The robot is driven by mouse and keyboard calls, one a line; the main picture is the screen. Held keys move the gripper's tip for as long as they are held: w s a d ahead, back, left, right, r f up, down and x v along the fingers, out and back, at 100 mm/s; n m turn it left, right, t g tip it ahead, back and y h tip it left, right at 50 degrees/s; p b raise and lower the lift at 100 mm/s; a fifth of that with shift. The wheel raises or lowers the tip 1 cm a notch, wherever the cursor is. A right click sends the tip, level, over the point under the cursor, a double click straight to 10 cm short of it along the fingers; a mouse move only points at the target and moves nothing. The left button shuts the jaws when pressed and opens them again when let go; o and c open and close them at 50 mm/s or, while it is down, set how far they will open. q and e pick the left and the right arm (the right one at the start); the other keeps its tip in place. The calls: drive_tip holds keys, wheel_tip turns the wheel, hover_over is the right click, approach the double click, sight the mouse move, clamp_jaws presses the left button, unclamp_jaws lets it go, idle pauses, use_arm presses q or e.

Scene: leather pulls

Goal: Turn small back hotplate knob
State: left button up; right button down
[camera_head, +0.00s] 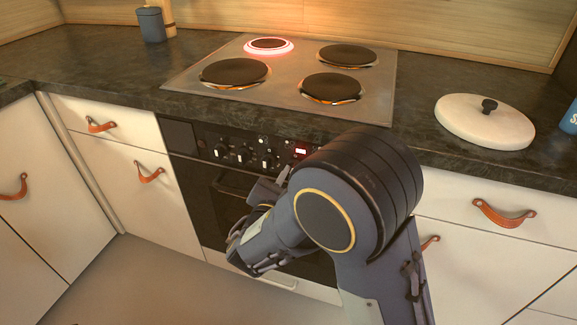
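My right arm comes in from the lower right and covers the panel's right end. My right gripper (268,190) is just below the knobs, partly hidden by my wrist; its opening and any contact with a knob cannot be made out. My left gripper is not in view.
Three other hotplates (235,72) on the steel cooktop (290,90) show no red ring. A round white lid (484,121) lies on the dark counter (100,62) at right. An oven handle (228,188) and leather drawer pulls (503,214) stick out in front. A dark canister (151,24) stands at the back left.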

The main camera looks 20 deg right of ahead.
drive_tip(key=n+p, duration=0.3)
drive_tip(key=shift+r, duration=0.15)
drive_tip(key=shift+n+p, duration=0.75)
drive_tip(key=shift+n, duration=0.05)
drive_tip(key=shift+f, duration=0.2)
drive_tip(key=c, duration=1.5)
unclamp_jaws()
drive_tip(key=shift+o, duration=0.2)
drive_tip(key=shift+s, duration=0.1)
drive_tip(key=v, duration=0.7)
drive_tip(key=shift+s+a, duration=0.25)
drive_tip(key=shift+s, duration=0.05)
